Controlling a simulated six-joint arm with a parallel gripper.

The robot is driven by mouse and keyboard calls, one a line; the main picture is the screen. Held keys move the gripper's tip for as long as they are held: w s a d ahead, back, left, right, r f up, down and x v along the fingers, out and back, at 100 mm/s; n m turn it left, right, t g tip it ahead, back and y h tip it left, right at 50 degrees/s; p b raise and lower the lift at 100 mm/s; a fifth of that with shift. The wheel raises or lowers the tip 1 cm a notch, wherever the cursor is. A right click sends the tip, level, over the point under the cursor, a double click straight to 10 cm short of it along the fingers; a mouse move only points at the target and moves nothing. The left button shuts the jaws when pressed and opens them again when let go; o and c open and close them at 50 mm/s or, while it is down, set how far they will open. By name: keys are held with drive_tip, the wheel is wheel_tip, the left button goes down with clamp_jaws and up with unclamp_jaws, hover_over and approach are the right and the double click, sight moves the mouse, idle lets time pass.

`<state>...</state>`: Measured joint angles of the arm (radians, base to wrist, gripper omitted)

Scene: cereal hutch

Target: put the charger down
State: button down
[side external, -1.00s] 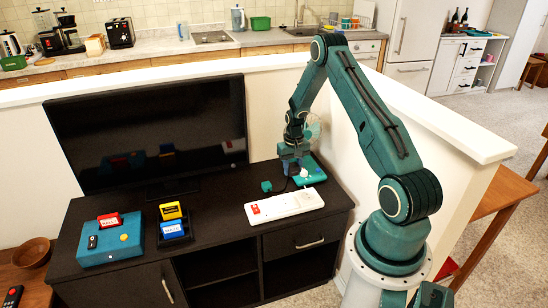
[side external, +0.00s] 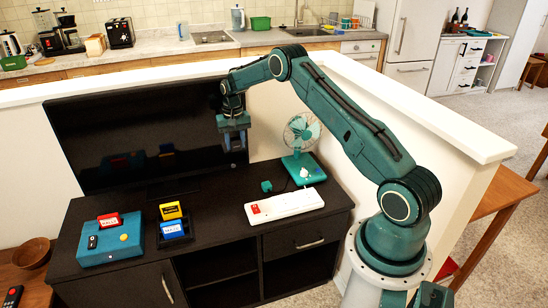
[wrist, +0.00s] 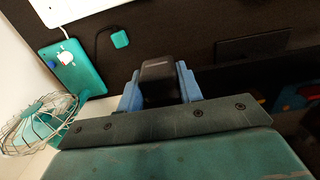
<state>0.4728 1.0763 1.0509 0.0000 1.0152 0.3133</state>
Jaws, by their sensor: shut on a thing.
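My gripper (side external: 234,146) is raised above the dark cabinet, in front of the TV screen. In the wrist view its two blue fingers (wrist: 158,90) are shut on a black block, the charger (wrist: 158,72). The charger is held clear of the cabinet top. In the side view it is hard to make out against the dark screen. A white power strip (side external: 285,205) with a red switch lies on the cabinet's right part, and its edge shows in the wrist view (wrist: 90,10).
A teal fan (side external: 302,165) stands at the cabinet's back right; its teal plug (side external: 266,186) lies loose beside the strip. A teal console (side external: 110,251) and a black holder with cartridges (side external: 174,240) occupy the left. The cabinet top (side external: 215,213) between holder and strip is clear.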

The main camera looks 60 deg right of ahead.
drive_tip(key=shift+f, duration=0.1)
hover_over(240, 194)
wheel_tip(240, 194, down, 16)
drive_tip(key=shift+d, duration=0.1)
idle(0.5)
drive_tip(key=shift+f, duration=0.1)
drive_tip(key=shift+f, duration=1.8)
drive_tip(key=shift+f, duration=0.6)
drive_tip(key=c, duration=0.9)
unclamp_jaws()
drive_tip(key=shift+c, duration=0.2)
drive_tip(key=shift+r, duration=0.15)
wheel_tip(240, 194, up, 13)
